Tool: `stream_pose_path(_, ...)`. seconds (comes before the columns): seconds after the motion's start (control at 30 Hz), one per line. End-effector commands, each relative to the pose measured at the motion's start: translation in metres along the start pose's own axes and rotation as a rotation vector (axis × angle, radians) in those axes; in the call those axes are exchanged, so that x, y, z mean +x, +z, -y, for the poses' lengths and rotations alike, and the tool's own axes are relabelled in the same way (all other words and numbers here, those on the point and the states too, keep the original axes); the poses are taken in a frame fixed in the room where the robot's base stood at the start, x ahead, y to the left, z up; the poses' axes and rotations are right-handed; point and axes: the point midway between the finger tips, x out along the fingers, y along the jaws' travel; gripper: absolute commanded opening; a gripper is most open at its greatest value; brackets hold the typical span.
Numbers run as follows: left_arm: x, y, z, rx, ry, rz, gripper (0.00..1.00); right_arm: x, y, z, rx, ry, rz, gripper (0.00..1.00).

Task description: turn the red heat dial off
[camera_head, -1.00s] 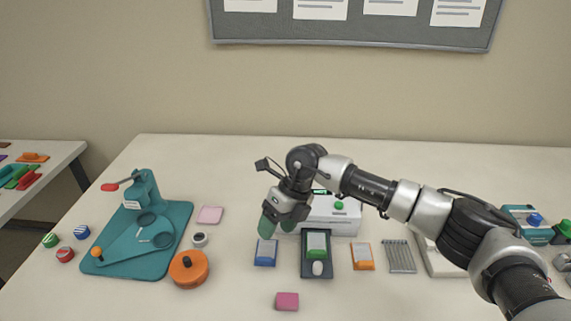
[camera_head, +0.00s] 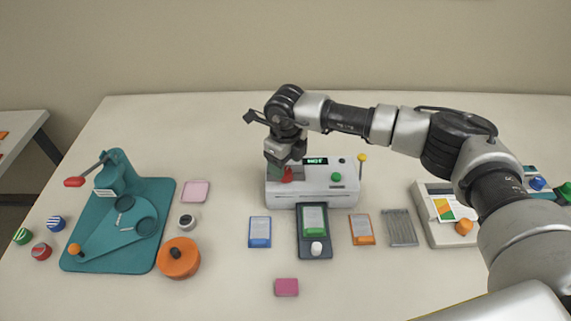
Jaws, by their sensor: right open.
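The white laminator (camera_head: 315,197) stands at the middle of the table. It has a small display (camera_head: 315,161) with green lettering, a green button (camera_head: 336,177) and a yellow-topped lever (camera_head: 361,170). The red heat dial (camera_head: 288,174) is on its left end, partly hidden by my gripper. My right gripper (camera_head: 285,173) is open and points down at the dial, with its fingers around or just in front of it; I cannot tell whether they touch. My left gripper is not in view.
A teal press (camera_head: 120,175) and an orange round pot (camera_head: 178,258) are at the left. In front of the laminator lie a blue card (camera_head: 260,232), a dark tray (camera_head: 314,247), an orange card (camera_head: 361,229) and a pink block (camera_head: 286,287). The table behind the laminator is clear.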

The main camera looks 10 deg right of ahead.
Motion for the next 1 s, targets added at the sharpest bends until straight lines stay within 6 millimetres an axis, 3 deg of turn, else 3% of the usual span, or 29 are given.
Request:
stream_pose_path(0.2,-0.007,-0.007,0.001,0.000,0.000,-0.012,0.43,0.024,0.000,-0.001,0.000,0.002,0.000,0.63)
stream_pose_path(0.57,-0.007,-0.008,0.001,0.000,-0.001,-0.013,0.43,0.029,0.000,0.000,0.000,0.000,0.001,0.61)
stream_pose_path(0.87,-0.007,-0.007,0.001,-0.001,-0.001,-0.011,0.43,0.029,0.000,0.000,0.000,0.001,0.001,0.15)
stream_pose_path(1.0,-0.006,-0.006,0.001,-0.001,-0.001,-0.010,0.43,0.029,0.001,0.000,-0.004,0.001,0.001,0.14)
